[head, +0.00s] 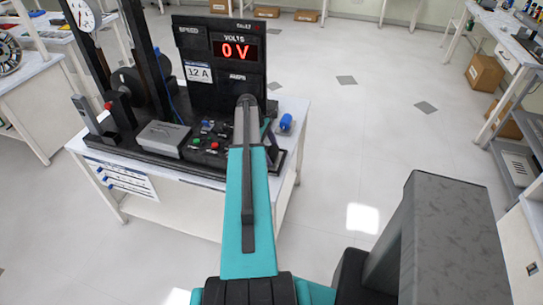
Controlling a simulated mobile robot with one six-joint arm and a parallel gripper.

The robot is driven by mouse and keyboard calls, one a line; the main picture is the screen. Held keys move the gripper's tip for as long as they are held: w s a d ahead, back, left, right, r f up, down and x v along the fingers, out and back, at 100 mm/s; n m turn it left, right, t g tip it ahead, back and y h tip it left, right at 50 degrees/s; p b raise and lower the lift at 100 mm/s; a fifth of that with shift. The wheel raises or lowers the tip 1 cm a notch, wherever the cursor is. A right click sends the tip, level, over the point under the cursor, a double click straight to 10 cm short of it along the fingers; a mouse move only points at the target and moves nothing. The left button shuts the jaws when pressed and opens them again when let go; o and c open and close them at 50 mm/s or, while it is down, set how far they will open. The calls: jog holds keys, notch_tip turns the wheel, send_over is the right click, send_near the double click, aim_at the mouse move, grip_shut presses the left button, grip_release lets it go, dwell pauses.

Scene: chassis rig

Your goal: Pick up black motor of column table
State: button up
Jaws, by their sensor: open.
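A white table (155,210) stands ahead with a black chassis rig on it. The rig has a tall black column (145,45) and a dark round wheel-like part (127,82) at its foot. I cannot tell for sure which dark part is the black motor. My teal and grey arm reaches forward over the table's right part. Its far end is near the foot of the display panel. My gripper's fingers do not show; the arm hides that spot.
A black panel (198,45) reading "0 V" rises behind the rig. A grey box (163,138) and a small blue part (286,122) are on the table. Side benches stand left (40,85) and right (500,40). Floor right of the table is clear.

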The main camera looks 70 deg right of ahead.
jog(key=shift+s+f, duration=0.1)
jog(key=shift+f, duration=0.25)
dwell(0.3)
jog(key=c, duration=1.2)
jog(key=shift+r, duration=0.2)
jog(key=shift+r+b, duration=0.6)
jog(key=shift+r, duration=0.15)
jog(key=shift+r+b, duration=0.45)
jog(key=shift+r, duration=0.4)
jog(key=s+a+b, duration=0.1)
jog(key=a, duration=0.4)
jog(key=s+a+r+b, duration=0.1)
jog(key=a, duration=0.4)
jog(key=s+a+b, duration=0.2)
jog(key=a, duration=0.3)
jog(key=shift+a+r, duration=0.2)
jog(key=shift+r, duration=0.05)
